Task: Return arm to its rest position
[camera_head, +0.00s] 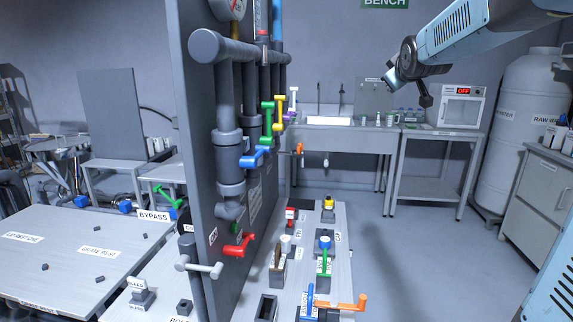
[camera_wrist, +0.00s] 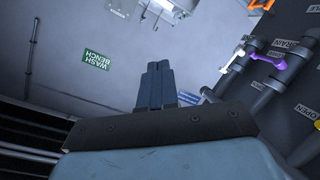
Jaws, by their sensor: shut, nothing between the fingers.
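My arm reaches in from the upper right of the head view, light blue with a dark wrist. My gripper (camera_head: 389,84) is at its end, in the air in front of the back wall and above the level of the bench tops. In the wrist view my gripper (camera_wrist: 158,70) shows its two fingers side by side, shut, with nothing between them. It appears clear of all surfaces. No rest position for the arm is marked in either view.
A dark panel with pipes (camera_head: 228,130) and coloured valve handles stands left of centre. A sink bench (camera_head: 350,138), a white oven (camera_head: 461,104) and a white tank (camera_head: 520,130) stand behind. The floor at right centre is clear.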

